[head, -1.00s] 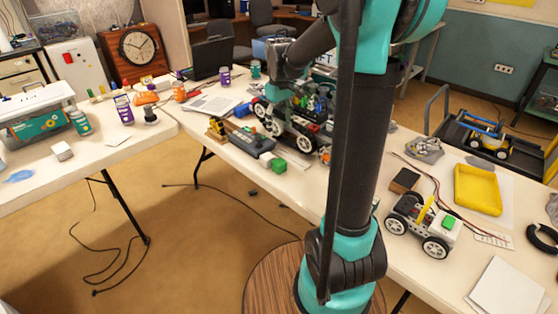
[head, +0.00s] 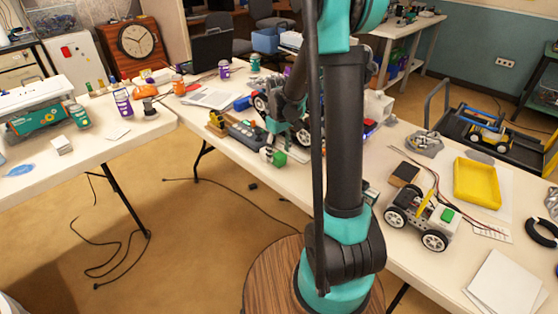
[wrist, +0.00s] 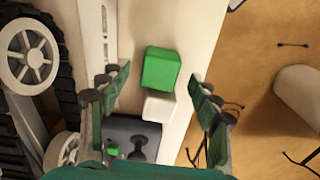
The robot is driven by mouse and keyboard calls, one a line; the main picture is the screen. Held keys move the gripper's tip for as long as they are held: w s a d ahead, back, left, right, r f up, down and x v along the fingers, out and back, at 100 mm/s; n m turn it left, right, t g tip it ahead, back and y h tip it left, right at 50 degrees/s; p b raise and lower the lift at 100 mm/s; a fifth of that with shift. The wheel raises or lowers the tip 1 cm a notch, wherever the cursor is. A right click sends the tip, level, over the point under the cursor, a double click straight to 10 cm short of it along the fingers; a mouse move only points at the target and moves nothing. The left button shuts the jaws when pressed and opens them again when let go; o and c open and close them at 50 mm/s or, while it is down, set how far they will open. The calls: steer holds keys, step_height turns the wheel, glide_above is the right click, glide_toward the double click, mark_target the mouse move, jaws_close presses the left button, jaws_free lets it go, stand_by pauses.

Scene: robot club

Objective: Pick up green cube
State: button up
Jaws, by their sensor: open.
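The green cube (head: 279,158) lies on the long table near its front edge. In the wrist view the green cube (wrist: 161,68) shows whole, between the open fingers of my gripper (wrist: 159,76). Nothing is held, and I cannot tell how far above the cube the fingertips are. In the head view my gripper (head: 277,126) hangs over the table just behind the cube, partly lost among the vehicle parts.
A white block (wrist: 159,106) sits right beside the cube, with a grey controller (wrist: 130,138) past it. A large wheeled vehicle (wrist: 32,55) stands close on the left in the wrist view. A white car (head: 424,218) and a yellow tray (head: 477,186) are farther right.

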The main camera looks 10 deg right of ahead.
steer(key=shift+f, duration=1.5)
steer(key=c, duration=1.2)
steer(key=shift+r, duration=0.15)
